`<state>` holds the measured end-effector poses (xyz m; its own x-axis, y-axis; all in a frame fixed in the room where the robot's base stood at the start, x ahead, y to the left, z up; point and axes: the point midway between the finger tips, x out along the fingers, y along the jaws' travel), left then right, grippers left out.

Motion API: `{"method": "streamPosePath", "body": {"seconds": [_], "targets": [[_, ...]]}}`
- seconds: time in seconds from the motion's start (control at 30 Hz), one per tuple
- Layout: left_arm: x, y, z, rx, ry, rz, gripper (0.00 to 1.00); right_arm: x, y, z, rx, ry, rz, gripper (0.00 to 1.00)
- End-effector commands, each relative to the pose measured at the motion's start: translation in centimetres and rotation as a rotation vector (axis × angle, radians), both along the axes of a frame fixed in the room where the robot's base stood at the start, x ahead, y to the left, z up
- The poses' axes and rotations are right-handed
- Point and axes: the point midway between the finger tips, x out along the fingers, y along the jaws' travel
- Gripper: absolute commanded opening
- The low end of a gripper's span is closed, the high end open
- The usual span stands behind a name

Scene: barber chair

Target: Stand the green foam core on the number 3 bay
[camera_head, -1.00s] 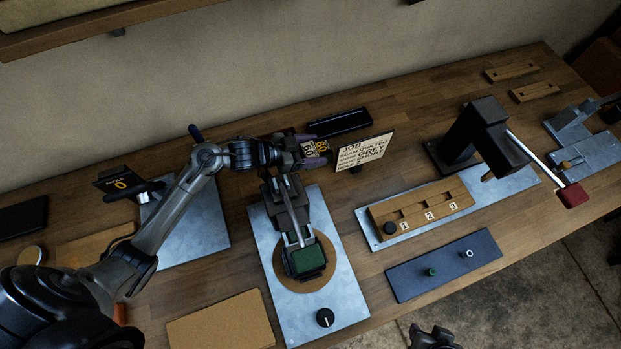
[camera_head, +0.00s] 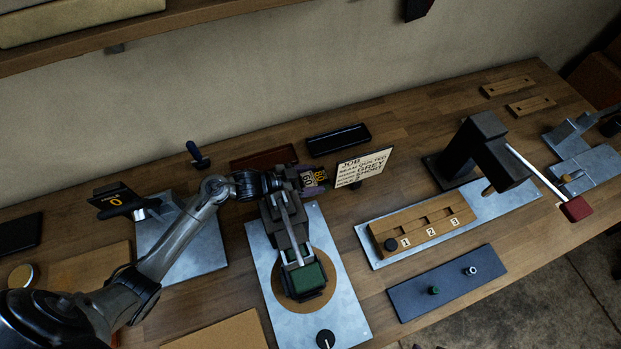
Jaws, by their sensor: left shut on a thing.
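A green block (camera_head: 307,278) lies at the front of a dark lever device on a round tan disc. A much smaller green piece (camera_head: 434,291) stands on the dark mat (camera_head: 410,301). I cannot tell for sure which is the foam core. The number 3 bay (camera_head: 456,219) is at the right end of the wooden bay strip (camera_head: 427,218); it looks empty. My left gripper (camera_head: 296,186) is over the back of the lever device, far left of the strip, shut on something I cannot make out. My right gripper cannot be made out.
A small pale ring-like piece (camera_head: 471,271) stands on the dark mat. A black round piece (camera_head: 390,243) sits at the strip's left end. A black press (camera_head: 484,146) with a red-ended lever stands behind the strip. A job card (camera_head: 362,168) stands behind. Bare wood lies between the plates.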

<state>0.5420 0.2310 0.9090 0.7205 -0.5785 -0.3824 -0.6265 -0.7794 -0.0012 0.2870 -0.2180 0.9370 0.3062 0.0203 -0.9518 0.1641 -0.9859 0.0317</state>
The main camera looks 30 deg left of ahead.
Motion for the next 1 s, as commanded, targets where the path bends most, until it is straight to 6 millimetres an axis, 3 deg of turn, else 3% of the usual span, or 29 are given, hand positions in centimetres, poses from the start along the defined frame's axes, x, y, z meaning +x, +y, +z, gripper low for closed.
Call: {"method": "streamPosePath", "body": {"seconds": [0.07,0.1,0.13,0.57,1.0], "targets": [[0.0,0.0,-0.3,0.000,0.000,0.000,0.36,0.0,0.0,-0.1,0.000,0.000,0.000,0.43],[0.0,0.0,-0.2,0.000,0.000,0.000,0.74,0.0,0.0,-0.1,0.000,0.000,0.000,0.43],[0.0,0.0,-0.2,0.000,0.000,0.000,0.78,0.0,0.0,-0.1,0.000,0.000,0.000,0.43],[-0.3,0.2,0.2,0.001,0.001,0.000,0.78,0.0,0.0,0.1,-0.002,0.001,0.002,0.43],[-5.5,4.4,3.0,0.003,0.002,0.001,0.78,0.0,-0.1,0.9,-0.005,0.000,0.004,0.43]]}}
